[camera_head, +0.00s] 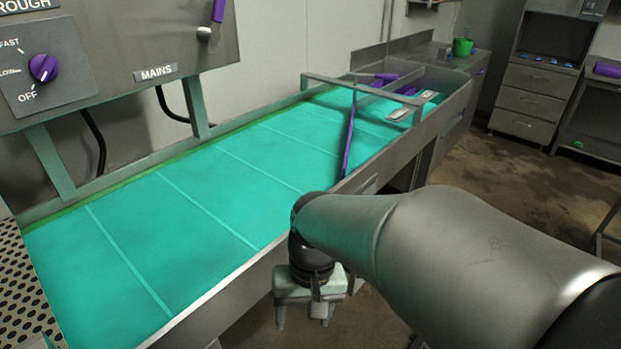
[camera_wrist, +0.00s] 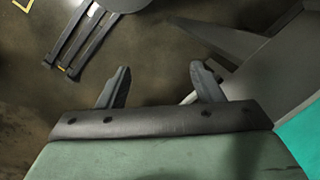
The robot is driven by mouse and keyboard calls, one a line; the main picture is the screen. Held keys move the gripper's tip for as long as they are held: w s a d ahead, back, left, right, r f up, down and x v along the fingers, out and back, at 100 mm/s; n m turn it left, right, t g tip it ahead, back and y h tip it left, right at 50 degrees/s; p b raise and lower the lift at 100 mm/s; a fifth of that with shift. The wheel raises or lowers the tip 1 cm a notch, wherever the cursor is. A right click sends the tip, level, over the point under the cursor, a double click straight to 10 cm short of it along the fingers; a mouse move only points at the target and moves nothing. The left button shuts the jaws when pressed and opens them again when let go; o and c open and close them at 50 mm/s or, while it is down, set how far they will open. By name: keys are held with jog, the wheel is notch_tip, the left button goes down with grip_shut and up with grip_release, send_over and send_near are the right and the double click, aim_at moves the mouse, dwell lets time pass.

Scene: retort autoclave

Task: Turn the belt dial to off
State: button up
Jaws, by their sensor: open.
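The belt dial (camera_head: 43,68) is a round purple knob on a grey control panel at the upper left of the head view. Its plate reads FAST at the top, SLOW at the left and OFF at the bottom left. I cannot tell for sure which label the knob points to. My gripper (camera_head: 320,310) hangs low by the front side of the conveyor, far to the right of the dial and below it. In the wrist view my gripper (camera_wrist: 160,78) is open and empty, with its two fingers apart over the floor. The dial is not in the wrist view.
The teal conveyor belt (camera_head: 180,205) with raised cross bars lies between my arm and the panel. A MAINS lever with a purple handle (camera_head: 218,10) is right of the dial. Black cables hang below the panel.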

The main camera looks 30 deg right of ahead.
jog(key=w+d+f+m+t+y+b, duration=0.3)
jog(key=w+d+m+y, duration=0.1)
jog(key=w+d+m, duration=0.3)
jog(key=w+d+f+m+t+y+b, duration=0.25)
jog(key=w+d+m+y+b, duration=0.2)
jog(key=d+m, duration=0.35)
jog(key=s+d+f+m+t+h+b, duration=0.1)
jog(key=d+f+m+t, duration=0.2)
jog(key=d+m+t, duration=0.65)
jog(key=s+d+f+m+t+h+b, duration=0.2)
jog(key=d+m, duration=0.2)
jog(key=d, duration=1.1)
jog(key=p+x, duration=0.1)
jog(key=x, duration=1.6)
jog(key=shift+a, duration=0.15)
jog(key=shift+w+r, duration=0.1)
jog(key=shift+r, duration=0.05)
jog(key=c, duration=1)
